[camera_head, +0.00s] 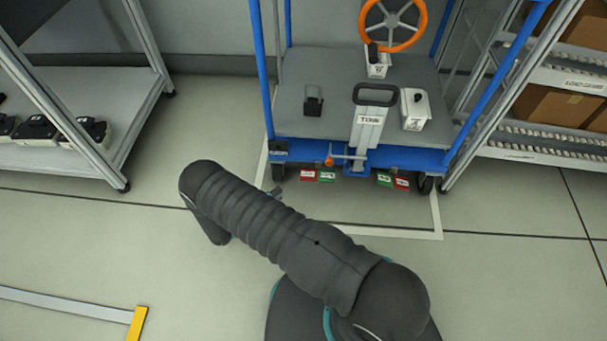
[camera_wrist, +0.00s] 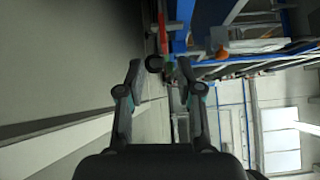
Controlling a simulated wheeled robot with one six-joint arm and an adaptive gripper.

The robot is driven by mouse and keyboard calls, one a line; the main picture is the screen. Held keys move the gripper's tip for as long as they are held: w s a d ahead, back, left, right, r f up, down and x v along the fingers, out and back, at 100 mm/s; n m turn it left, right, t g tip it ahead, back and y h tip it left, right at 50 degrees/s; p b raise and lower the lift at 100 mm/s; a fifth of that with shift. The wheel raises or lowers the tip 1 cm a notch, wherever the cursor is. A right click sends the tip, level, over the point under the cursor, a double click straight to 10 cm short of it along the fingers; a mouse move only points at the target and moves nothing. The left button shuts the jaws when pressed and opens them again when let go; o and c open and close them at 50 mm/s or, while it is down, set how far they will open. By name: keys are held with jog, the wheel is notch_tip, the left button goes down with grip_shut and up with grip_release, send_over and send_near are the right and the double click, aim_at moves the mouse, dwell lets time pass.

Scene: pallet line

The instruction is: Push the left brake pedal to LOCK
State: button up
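The blue cart (camera_head: 400,158) has two pairs of small pedals low on its front edge. The left pair is a red pedal (camera_head: 308,174) and a green pedal (camera_head: 327,175); their labels are too small to read. The right pair is a green pedal (camera_head: 384,179) and a red pedal (camera_head: 402,183). My gripper (camera_wrist: 160,72) is open and empty in the wrist view, its fingers pointing toward the cart's low front edge. A red piece (camera_wrist: 163,44) shows beyond the fingertips, apart from them. In the head view my arm mostly hides the gripper.
The cart has a tow handle (camera_head: 375,95), an orange-rimmed wheel (camera_head: 393,45) and casters, one (camera_head: 426,185) at the right. A grey shelf (camera_head: 75,110) stands left, a rack with boxes (camera_head: 555,105) right. White floor lines frame the cart. The floor before it is clear apart from my arm.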

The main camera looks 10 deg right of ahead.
aim_at(306, 174)
jog(key=shift+n, duration=0.6)
jog(key=x, duration=0.7)
jog(key=p+x, duration=0.1)
jog(key=x, duration=0.5)
jog(key=shift+w+d+r, duration=0.1)
jog(key=shift+d+r, duration=0.1)
jog(key=shift+d, duration=0.15)
grip_shut()
